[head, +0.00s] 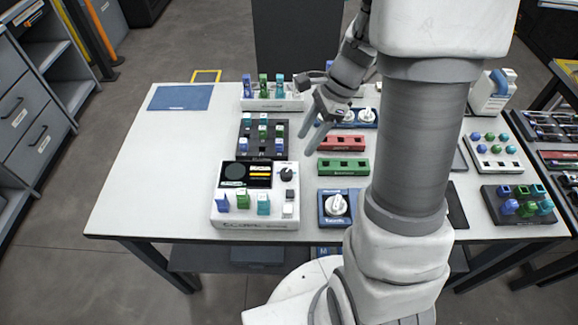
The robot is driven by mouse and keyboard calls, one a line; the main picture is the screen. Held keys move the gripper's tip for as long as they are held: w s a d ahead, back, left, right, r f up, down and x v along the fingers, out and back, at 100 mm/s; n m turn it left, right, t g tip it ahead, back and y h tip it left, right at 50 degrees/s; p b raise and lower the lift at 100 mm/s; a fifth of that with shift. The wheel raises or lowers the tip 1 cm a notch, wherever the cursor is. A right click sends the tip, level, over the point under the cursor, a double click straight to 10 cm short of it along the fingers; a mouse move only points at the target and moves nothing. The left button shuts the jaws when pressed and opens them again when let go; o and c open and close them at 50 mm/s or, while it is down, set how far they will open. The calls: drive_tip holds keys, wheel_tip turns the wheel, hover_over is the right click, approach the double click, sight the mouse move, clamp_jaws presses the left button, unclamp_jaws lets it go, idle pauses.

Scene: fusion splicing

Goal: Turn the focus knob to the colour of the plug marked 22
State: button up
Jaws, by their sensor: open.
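The white splicer-like device (254,222) stands at the table's front left, with a dark display and a black knob (286,174) at its upper right. A white knob (337,205) sits on a blue base right of the device. More white knobs (367,115) sit on a blue unit behind, partly hidden by my arm. Which one is the focus knob I cannot tell. Blue, green and teal plugs stand on the device front (242,200), in a black rack (263,132) and in a white rack (264,84). Their numbers are too small to read. My gripper (308,140) is open and empty, above the table behind the device's right side.
Red (343,142) and green (343,167) blocks lie right of the device. A blue mat (180,98) lies back left; the table's left side is otherwise clear.

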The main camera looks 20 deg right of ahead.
sight(288, 172)
drive_tip(key=b+x, duration=0.2)
drive_tip(key=x, duration=0.9)
clamp_jaws()
